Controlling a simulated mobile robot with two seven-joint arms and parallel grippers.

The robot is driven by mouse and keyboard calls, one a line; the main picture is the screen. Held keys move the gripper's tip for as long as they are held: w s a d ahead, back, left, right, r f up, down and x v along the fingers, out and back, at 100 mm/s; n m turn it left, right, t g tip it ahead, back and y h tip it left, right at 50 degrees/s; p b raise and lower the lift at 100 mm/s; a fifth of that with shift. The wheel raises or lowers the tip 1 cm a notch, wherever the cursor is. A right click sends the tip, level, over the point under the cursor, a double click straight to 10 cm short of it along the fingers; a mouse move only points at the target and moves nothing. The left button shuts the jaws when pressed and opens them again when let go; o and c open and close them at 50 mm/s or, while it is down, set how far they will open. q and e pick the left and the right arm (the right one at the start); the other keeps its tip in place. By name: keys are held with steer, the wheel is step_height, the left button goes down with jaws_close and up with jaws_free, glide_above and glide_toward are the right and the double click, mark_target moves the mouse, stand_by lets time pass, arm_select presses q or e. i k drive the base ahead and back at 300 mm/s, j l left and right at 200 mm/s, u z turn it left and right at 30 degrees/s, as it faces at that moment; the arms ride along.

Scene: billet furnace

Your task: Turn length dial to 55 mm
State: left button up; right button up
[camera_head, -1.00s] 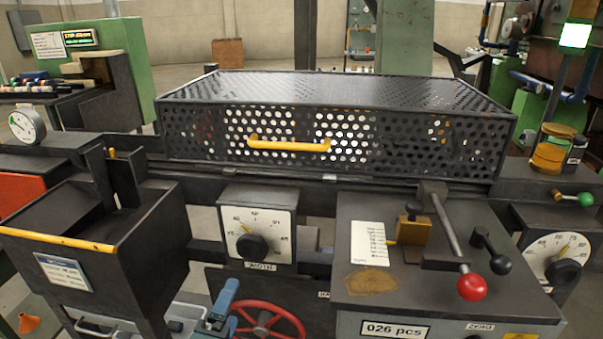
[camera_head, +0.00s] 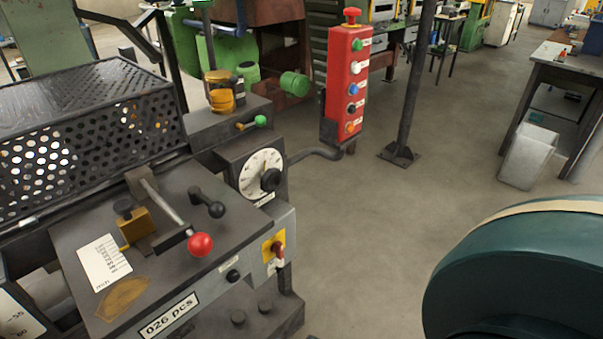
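A white dial plate (camera_head: 16,318) is cut off at the lower left edge; the marks 55 and 60 can be read on it, and its knob is out of frame. A second round white dial (camera_head: 259,168) with a black knob (camera_head: 270,180) faces front on the machine's right end; its numbers are too small to read. I cannot tell its label. Neither of my grippers is in view.
The machine's top panel (camera_head: 78,247) bears a red-ball lever (camera_head: 200,245), a black-knob lever (camera_head: 216,209) and a scale card (camera_head: 104,262). A perforated guard (camera_head: 80,110) is behind. A red button box (camera_head: 346,85) stands right of the dial. Open floor (camera_head: 400,220) lies right.

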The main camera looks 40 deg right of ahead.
mark_target(270, 180)
steer(key=z, duration=0.95)
